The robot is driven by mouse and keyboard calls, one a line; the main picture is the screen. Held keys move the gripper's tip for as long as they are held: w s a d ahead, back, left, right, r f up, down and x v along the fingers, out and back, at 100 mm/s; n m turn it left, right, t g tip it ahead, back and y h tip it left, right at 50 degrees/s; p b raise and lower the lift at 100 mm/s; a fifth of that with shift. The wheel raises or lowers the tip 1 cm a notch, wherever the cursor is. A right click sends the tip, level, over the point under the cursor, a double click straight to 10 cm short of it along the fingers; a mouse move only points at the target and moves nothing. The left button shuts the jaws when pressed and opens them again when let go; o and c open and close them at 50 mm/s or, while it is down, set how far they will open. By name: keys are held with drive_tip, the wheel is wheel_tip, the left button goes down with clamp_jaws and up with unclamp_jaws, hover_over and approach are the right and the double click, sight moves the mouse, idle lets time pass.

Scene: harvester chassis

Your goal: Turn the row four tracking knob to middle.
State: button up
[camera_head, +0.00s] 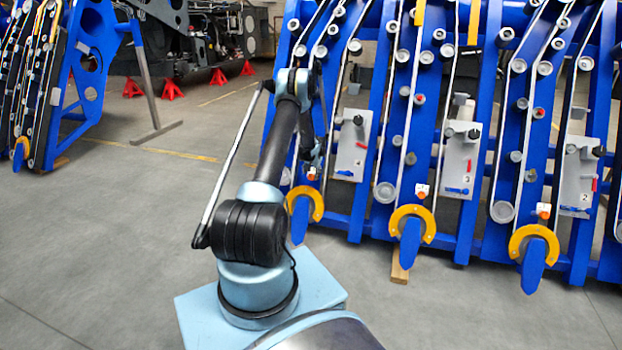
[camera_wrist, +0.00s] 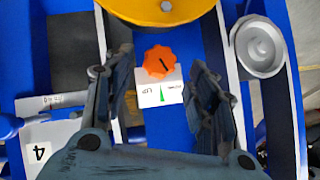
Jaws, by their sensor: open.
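The orange tracking knob (camera_wrist: 160,62) shows in the wrist view, with a short dark diagonal mark on its face. A white label (camera_wrist: 160,90) with a green wedge and upside-down lettering lies just below it. A white plate marked 4 (camera_wrist: 48,146) is at lower left. My gripper (camera_wrist: 163,58) is open, one finger on each side of the knob, with visible gaps; I cannot tell the remaining depth. In the head view, the knob (camera_head: 312,173) shows small on the left blue row unit, below my wrist. My arm partly hides that area.
A yellow curved part (camera_wrist: 160,8) lies close above the knob in the wrist view, and a grey roller (camera_wrist: 260,46) is to the right. In the head view, similar orange knobs (camera_head: 421,190) sit on neighbouring blue row units. The floor at left is mostly clear.

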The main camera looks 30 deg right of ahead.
sight(311, 176)
drive_tip(key=shift+x, duration=1.7)
drive_tip(key=c, duration=1)
